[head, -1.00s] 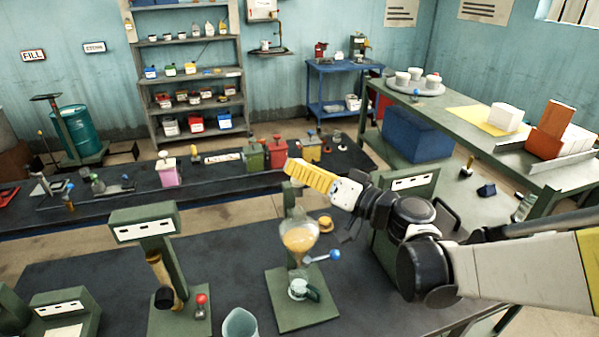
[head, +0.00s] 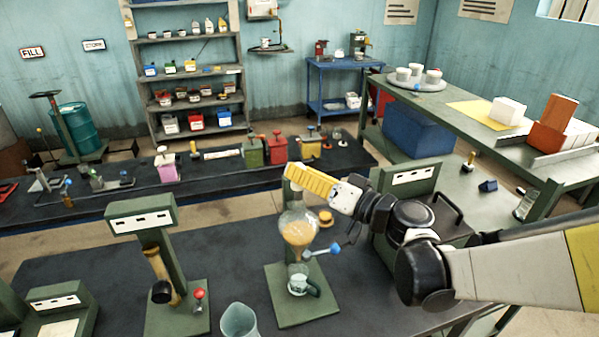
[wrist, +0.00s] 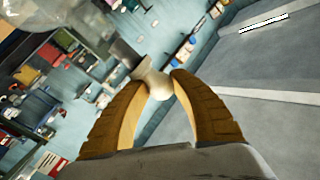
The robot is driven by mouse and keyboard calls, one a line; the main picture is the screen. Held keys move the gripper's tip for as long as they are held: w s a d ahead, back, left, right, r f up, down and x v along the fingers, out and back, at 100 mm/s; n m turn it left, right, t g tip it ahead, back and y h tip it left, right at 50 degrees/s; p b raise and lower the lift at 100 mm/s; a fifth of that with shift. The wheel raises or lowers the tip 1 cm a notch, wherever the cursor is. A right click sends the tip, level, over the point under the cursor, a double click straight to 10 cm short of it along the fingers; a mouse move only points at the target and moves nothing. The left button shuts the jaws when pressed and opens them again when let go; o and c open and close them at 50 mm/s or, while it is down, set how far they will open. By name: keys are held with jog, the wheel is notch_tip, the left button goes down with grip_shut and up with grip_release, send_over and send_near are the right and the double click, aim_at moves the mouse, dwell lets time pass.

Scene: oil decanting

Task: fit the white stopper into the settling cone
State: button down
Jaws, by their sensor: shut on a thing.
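The settling cone (head: 298,232) is a round clear glass vessel with amber oil inside. It stands on a green stand on the near dark bench, with a blue-knobbed tap at its lower right. My gripper (head: 288,172) has yellow fingers and is above the cone, apart from it. In the wrist view the fingers are shut on the pale white stopper (wrist: 158,82), held at their tips. The stopper is hard to make out in the head view.
A cup (head: 299,284) sits on the stand's base below the cone. A clear beaker (head: 240,321) stands at the near edge. A green stand (head: 142,217) is at the left, and a green case with a handle (head: 420,225) is at the right behind my arm.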

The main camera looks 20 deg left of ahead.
aim_at(301, 189)
jog(key=shift+f+b, duration=0.15)
jog(key=shift+b, duration=0.15)
dwell(0.4)
jog(key=shift+f+b, duration=1.85)
jog(key=shift+f, duration=0.15)
jog(key=c, duration=1.1)
grip_release()
jog(key=shift+o, duration=0.2)
jog(key=shift+d, duration=0.1)
jog(key=v, duration=1.2)
